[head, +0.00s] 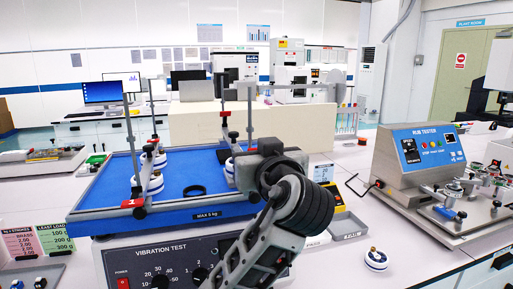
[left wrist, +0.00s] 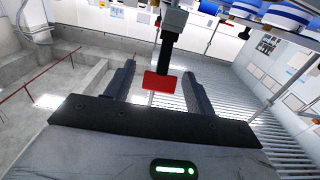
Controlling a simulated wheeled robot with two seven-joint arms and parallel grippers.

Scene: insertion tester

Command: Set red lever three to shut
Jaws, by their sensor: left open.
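The vibration test machine (head: 165,258) carries a blue table (head: 185,168) with clamp posts and red levers. In the head view my left gripper (head: 247,163) is at the table's front right corner and partly hides that corner's lever. I cannot read lever numbers.
White and blue round weights (head: 153,183) stand on the table beside a black ring (head: 194,190). Another weight (head: 376,258) stands on the bench at right. The rub tester (head: 420,150) stands further right. Free white bench lies between them.

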